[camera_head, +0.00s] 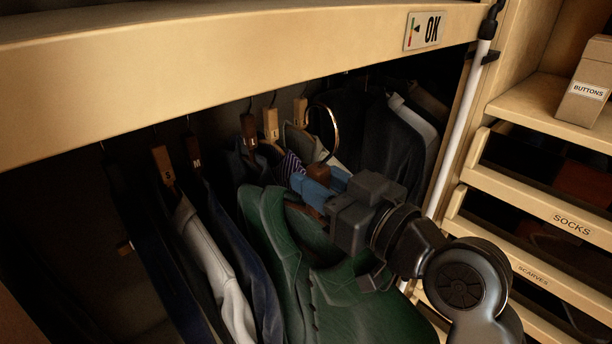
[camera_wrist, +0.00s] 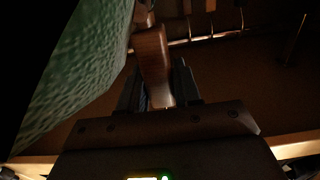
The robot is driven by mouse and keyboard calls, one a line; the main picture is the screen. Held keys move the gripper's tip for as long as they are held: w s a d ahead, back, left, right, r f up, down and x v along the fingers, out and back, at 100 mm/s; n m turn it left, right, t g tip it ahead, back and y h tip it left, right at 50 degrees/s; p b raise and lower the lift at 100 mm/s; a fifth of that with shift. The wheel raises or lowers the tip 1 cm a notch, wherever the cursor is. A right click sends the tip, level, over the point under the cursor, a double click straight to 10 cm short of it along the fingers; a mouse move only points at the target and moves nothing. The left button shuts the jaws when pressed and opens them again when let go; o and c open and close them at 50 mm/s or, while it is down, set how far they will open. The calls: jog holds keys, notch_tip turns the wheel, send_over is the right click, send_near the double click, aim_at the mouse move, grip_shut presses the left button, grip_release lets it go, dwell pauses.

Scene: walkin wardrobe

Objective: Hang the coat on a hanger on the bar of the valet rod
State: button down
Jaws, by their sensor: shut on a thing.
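The green coat (camera_head: 275,235) hangs from a wooden hanger (camera_head: 318,172) with a large brass hook (camera_head: 335,125) that curves up above my gripper. My gripper (camera_head: 318,188) is shut on the hanger's wooden neck, which also shows between the fingers in the wrist view (camera_wrist: 152,65). The coat's green cloth (camera_wrist: 75,65) fills the left of the wrist view. In the head view the hook stands in front of the row of hanging clothes; I cannot tell whether it touches anything. I cannot make out the valet rod's bar for certain.
Several dark and grey garments (camera_head: 215,265) hang close behind and left of the coat, under a beige panel (camera_head: 230,65). A white upright pole (camera_head: 457,130) stands to the right. Beyond it are shelves with a buttons box (camera_head: 588,85) and a socks drawer (camera_head: 545,213).

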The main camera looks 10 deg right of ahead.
jog(key=shift+b+v, duration=1.45)
jog(key=shift+v, duration=4.85)
jog(key=shift+s+d+r+p, duration=0.2)
jog(key=shift+d+p, duration=0.15)
jog(key=shift+p, duration=0.45)
jog(key=p+v, duration=0.4)
jog(key=v, duration=0.7)
jog(key=shift+d+f+p, duration=0.2)
jog(key=shift+p, duration=0.2)
jog(key=shift+w, duration=0.1)
